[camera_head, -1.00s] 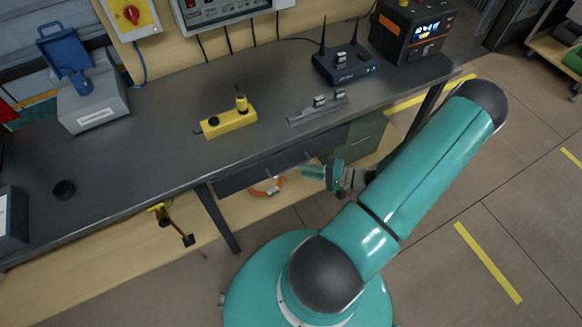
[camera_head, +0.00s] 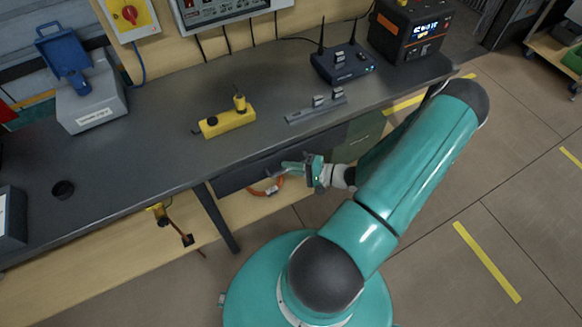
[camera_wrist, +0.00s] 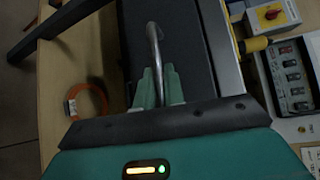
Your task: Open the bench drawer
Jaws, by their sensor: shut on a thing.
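The bench drawer (camera_head: 235,178) has a dark front under the bench top, and it looks shut. In the wrist view the dark drawer front (camera_wrist: 183,45) runs up the picture beside the bench edge. A bent metal bar handle (camera_wrist: 154,45) stands out from it. My gripper (camera_head: 290,168) is at the drawer front in the head view. In the wrist view my gripper (camera_wrist: 160,85) has its two pale green fingers on either side of the handle, shut on it. The part of the handle between the fingers is partly hidden.
The bench top (camera_head: 150,150) carries a yellow block (camera_head: 228,122), a grey rail (camera_head: 316,108) and a router (camera_head: 343,64). A bench leg (camera_head: 217,218) stands left of the drawer. An orange cable coil (camera_head: 266,187) lies on the lower shelf, also in the wrist view (camera_wrist: 88,101).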

